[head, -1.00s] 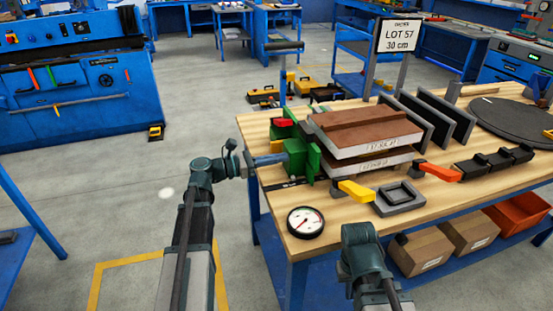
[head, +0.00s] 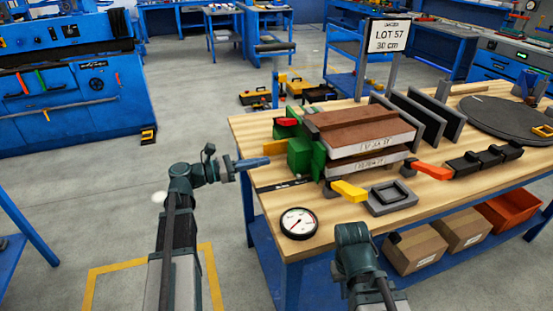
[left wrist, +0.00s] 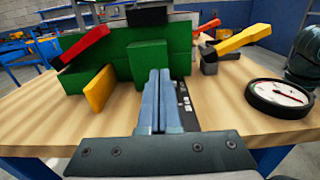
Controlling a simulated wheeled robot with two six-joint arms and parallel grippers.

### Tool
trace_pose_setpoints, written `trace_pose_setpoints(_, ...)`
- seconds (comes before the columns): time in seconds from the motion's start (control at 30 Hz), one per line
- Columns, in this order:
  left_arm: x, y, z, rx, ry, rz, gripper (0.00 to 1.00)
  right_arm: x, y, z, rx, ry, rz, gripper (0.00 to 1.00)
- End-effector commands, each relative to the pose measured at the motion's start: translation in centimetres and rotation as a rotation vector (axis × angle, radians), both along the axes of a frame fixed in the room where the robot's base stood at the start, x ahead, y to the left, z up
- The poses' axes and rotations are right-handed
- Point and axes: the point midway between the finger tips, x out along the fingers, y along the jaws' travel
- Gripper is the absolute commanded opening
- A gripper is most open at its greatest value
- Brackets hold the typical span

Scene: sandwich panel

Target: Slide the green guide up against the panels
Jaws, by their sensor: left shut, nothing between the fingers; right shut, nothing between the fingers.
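The green guide (head: 300,155) stands on the bench at the left end of the stacked panels (head: 362,138). Its upright plate is at the panels' left side, touching or nearly so; I cannot tell which. The panels have brown tops and pale edges. My left gripper (head: 268,161) is shut and empty, just left of the guide with a small gap. In the left wrist view its closed fingers (left wrist: 160,88) point at the green guide (left wrist: 165,50). My right arm's wrist shows at the lower right in the head view; its fingers are not visible.
A red lever (head: 287,122) sits by the guide. A yellow lever (head: 349,190), a grey square frame (head: 391,196) and a dial gauge (head: 299,223) lie near the front. An orange lever (head: 428,169) and dark upright plates (head: 425,120) stand right.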

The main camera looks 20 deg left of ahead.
Motion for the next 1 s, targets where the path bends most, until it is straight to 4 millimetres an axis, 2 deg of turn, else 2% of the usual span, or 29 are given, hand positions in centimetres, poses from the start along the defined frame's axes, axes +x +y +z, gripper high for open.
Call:
trace_pose_setpoints(0.03, -0.7, 1.0, 0.0, 0.0, 0.0, 0.003, 0.0, 0.0, 0.0, 0.0, 0.0, 0.0, 0.0, 0.0)
trace_pose_setpoints(0.2, -2.4, 3.5, 0.0, 0.0, 0.0, 0.002, 0.0, 0.0, 0.0, 0.0, 0.0, 0.0, 0.0, 0.0)
trace_pose_setpoints(0.4, -3.5, 5.2, 0.0, 0.0, 0.0, 0.001, 0.0, 0.0, 0.0, 0.0, 0.0, 0.0, 0.0, 0.0)
trace_pose_setpoints(1.0, -3.7, 5.5, 0.0, 0.0, 0.0, -0.001, 0.0, 0.0, 0.0, 0.0, 0.0, 0.0, 0.0, 0.0)
